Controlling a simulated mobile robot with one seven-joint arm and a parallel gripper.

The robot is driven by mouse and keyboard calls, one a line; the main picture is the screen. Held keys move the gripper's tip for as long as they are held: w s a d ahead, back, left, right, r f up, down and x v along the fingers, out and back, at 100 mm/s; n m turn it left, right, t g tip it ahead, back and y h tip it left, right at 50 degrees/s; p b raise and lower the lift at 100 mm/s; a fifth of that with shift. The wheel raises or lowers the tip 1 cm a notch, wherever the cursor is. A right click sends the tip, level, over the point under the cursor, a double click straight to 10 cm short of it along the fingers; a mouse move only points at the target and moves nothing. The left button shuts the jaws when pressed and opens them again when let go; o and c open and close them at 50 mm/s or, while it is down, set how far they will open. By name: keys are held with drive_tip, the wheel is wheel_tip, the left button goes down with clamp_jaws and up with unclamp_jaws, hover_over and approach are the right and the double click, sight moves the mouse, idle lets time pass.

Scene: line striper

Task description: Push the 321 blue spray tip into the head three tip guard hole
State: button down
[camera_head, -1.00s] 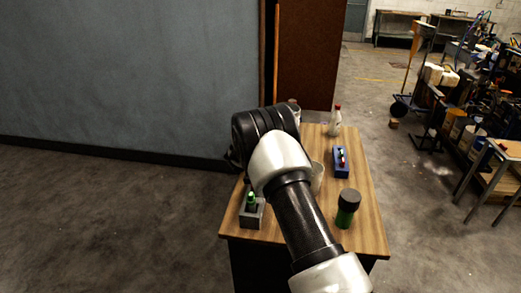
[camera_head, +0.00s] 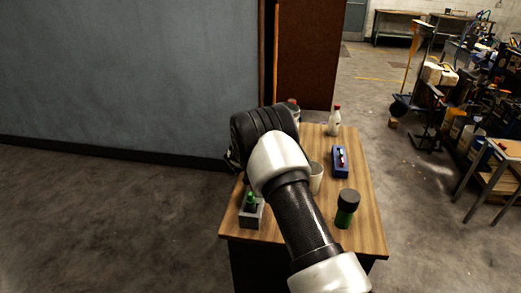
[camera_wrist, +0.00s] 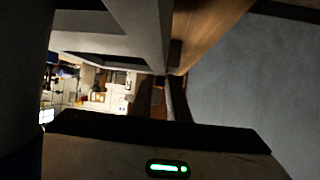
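A small blue block (camera_head: 340,162) holding small tips stands on the right part of the wooden table in the head view. I cannot pick out a blue spray tip on it. A grey block (camera_head: 251,214) with a green piece (camera_head: 251,199) upright in it stands at the table's front left. I cannot tell whether this block has the head three tip guard hole. My gripper is hidden behind my arm in the head view. The wrist view is dark; its fingers and anything between them cannot be made out.
The wooden table (camera_head: 369,225) also bears a dark-capped green jar (camera_head: 347,209), a pale cup (camera_head: 316,178) partly behind my arm, and a white bottle with a red cap (camera_head: 334,122) at the back. A grey wall (camera_head: 130,75) stands behind, left.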

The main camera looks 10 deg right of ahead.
drive_tip(key=shift+r+p, duration=0.8)
drive_tip(key=shift+r+p, duration=2.1)
drive_tip(key=shift+r, duration=0.25)
